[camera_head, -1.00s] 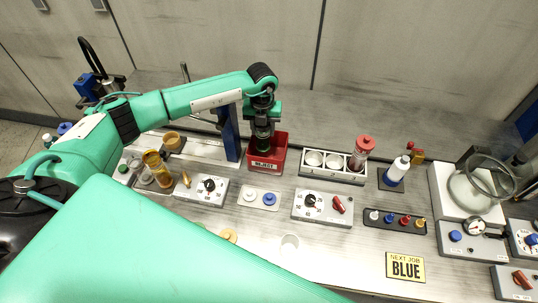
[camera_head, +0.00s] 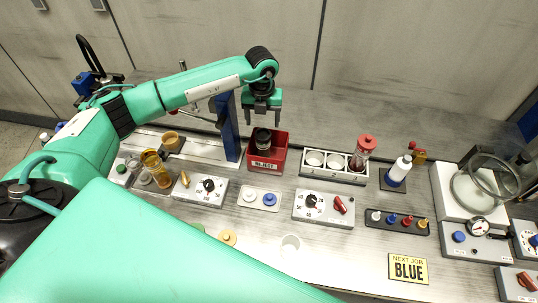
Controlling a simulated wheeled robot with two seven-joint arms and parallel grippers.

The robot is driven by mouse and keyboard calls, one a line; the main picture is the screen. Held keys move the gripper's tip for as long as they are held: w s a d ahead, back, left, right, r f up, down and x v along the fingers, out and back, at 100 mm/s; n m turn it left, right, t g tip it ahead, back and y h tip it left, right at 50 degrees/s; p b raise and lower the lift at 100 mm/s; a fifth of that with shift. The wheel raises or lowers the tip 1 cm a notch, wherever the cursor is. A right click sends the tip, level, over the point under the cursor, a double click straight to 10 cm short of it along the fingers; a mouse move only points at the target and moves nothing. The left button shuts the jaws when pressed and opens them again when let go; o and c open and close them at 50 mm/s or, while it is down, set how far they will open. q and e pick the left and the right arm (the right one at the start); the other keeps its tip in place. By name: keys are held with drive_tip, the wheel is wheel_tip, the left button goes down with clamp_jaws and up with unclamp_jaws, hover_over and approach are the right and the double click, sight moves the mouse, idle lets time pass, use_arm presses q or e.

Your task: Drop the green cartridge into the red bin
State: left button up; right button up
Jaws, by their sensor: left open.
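The red bin (camera_head: 279,157), with a white label on its front reading "REJECT", stands at the middle of the bench. A dark cylinder with a pale band (camera_head: 263,138) is inside it, its top showing above the front wall; its lower part is hidden. It looks nearly black, so I cannot make out its green colour clearly. My left gripper (camera_head: 262,114) is open and empty, pointing down just above the bin, its fingers apart and clear of the cylinder. My right gripper is not in view.
A blue post (camera_head: 228,127) stands close left of the bin. A white rack with cups and a red-capped cylinder (camera_head: 362,152) stands to its right. Dial boxes (camera_head: 323,208) sit in front. Bare bench lies behind the bin on the right.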

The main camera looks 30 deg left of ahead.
use_arm(q)
wheel_tip(320, 180, up, 10)
drive_tip(key=b, duration=0.2)
drive_tip(key=shift+f+b, duration=0.15)
drive_tip(key=shift+b, duration=0.25)
